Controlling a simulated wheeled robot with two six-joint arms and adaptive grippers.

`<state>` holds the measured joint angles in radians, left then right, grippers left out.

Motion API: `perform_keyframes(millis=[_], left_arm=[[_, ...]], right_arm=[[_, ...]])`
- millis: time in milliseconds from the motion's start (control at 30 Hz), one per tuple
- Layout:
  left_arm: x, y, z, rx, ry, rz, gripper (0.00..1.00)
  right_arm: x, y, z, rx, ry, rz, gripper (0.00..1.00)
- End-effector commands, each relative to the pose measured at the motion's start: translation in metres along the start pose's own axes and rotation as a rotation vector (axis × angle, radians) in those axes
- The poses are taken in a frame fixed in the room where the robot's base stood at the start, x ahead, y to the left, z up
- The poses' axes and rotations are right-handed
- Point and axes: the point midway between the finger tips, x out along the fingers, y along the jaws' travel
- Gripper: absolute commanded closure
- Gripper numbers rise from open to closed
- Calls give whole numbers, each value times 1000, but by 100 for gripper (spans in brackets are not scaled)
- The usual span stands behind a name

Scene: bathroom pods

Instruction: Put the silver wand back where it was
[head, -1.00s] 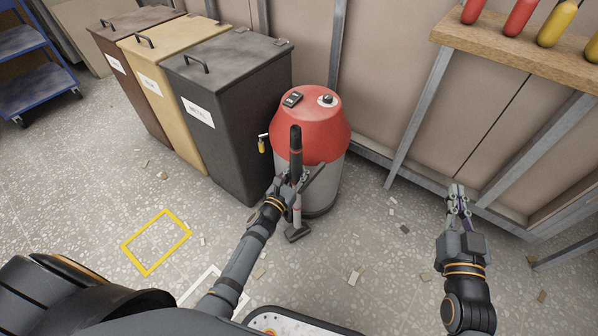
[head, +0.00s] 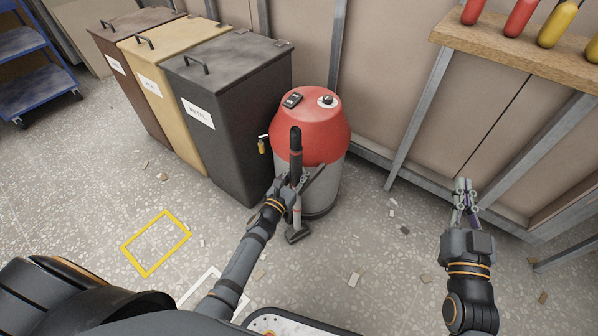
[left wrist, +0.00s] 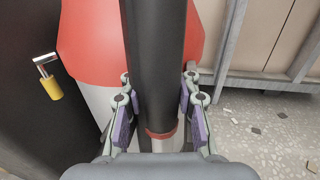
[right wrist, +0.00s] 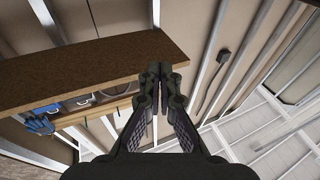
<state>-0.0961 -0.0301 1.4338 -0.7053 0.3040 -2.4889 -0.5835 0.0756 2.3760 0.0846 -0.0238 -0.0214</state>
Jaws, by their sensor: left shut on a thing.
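The wand has a black upper tube (head: 296,150), a silver lower tube (head: 297,207) and a dark floor nozzle (head: 297,234). It stands nearly upright in front of the red and grey drum vacuum (head: 322,125). My left gripper (head: 292,183) is shut around the wand near the lower end of its black part. The left wrist view shows the black tube (left wrist: 155,60) between both finger pads, with a red band just below. I cannot tell whether the nozzle touches the floor. My right gripper (head: 465,190) is empty, its fingertips close together in the right wrist view (right wrist: 157,75).
A dark metal bin (head: 225,110) stands left of the vacuum, with a yellow bin (head: 160,90) and a brown bin (head: 117,80) beyond. A wooden shelf (head: 510,45) is at upper right. Yellow (head: 135,262) and white floor outlines lie at lower left. Small debris dots the floor.

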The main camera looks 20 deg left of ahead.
Motion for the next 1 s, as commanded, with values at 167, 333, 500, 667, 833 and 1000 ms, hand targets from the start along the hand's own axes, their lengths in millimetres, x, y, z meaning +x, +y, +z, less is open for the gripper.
perform_keyframes(millis=[167,333,500,667,833,1000], left_arm=[[0,0,0,0,0,0,74],[0,0,0,0,0,0,51],[0,0,0,0,0,0,46],[0,0,0,0,0,0,46],[0,0,3,0,0,0,46],[-44,0,0,0,4,0,46]], right_arm=[[1,0,-6,-1,22,0,100],[1,0,-6,-2,22,0,100],[1,0,-6,-2,21,0,100],[1,0,-6,-2,21,-1,100],[-1,0,15,-1,-63,-4,100],[-9,-1,43,10,-177,-3,100]])
